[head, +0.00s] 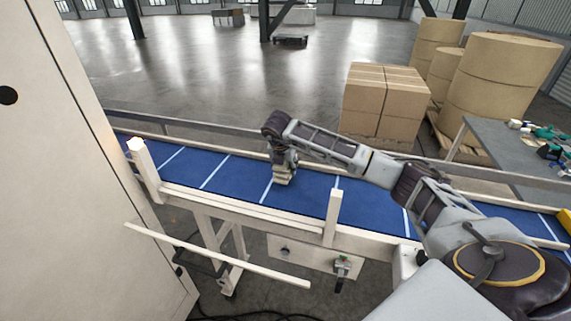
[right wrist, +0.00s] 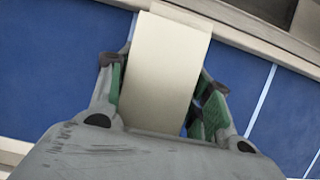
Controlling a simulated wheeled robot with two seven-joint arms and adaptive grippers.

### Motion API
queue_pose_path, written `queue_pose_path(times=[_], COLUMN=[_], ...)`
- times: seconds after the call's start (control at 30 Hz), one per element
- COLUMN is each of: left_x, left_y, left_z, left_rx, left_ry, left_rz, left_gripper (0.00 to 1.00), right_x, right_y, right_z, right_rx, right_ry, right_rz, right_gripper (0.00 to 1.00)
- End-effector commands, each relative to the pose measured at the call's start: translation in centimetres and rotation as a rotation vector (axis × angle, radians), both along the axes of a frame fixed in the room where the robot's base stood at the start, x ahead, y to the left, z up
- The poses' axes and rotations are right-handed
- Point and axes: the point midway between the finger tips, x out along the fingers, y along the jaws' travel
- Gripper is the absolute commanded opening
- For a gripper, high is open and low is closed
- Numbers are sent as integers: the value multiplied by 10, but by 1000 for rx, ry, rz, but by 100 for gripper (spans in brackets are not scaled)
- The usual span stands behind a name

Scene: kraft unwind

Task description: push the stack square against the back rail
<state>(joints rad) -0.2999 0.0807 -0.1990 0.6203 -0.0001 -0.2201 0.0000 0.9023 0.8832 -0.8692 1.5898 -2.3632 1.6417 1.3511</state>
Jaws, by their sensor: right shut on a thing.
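A small cream stack (head: 283,174) is on the blue conveyor belt under my right gripper (head: 283,166). In the right wrist view the stack (right wrist: 164,68) is a pale block between the green-padded fingers of my right gripper (right wrist: 160,100), which is shut on it. The far end of the stack reaches close to the back rail (right wrist: 262,32) in that view; whether it touches cannot be told. In the head view the back rail (head: 215,127) runs along the belt's far side. My left gripper is not in view.
The blue belt (head: 225,172) has white cross lines and is clear left of the stack. Cream posts (head: 334,215) stand on its near side. A pale cabinet (head: 70,180) is at left. Cartons (head: 385,98) and large paper rolls (head: 500,85) stand behind; a grey table (head: 510,150) is at right.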

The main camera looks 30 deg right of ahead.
Motion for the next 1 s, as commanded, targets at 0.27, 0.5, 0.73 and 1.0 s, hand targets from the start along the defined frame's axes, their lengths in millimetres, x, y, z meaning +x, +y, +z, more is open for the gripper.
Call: queue_pose_path(times=[0.27,0.5,0.73,1.0], left_x=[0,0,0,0], left_y=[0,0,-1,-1], left_z=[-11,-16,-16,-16], left_rx=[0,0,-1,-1], left_ry=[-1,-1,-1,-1], left_rz=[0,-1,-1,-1], left_gripper=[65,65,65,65], right_x=[0,0,1,1], right_y=[0,0,0,0], right_z=[-15,-21,-21,-21], right_rx=[0,0,0,0], right_ry=[-1,-2,-2,-2], right_rz=[0,1,1,1], right_gripper=[26,26,26,26])
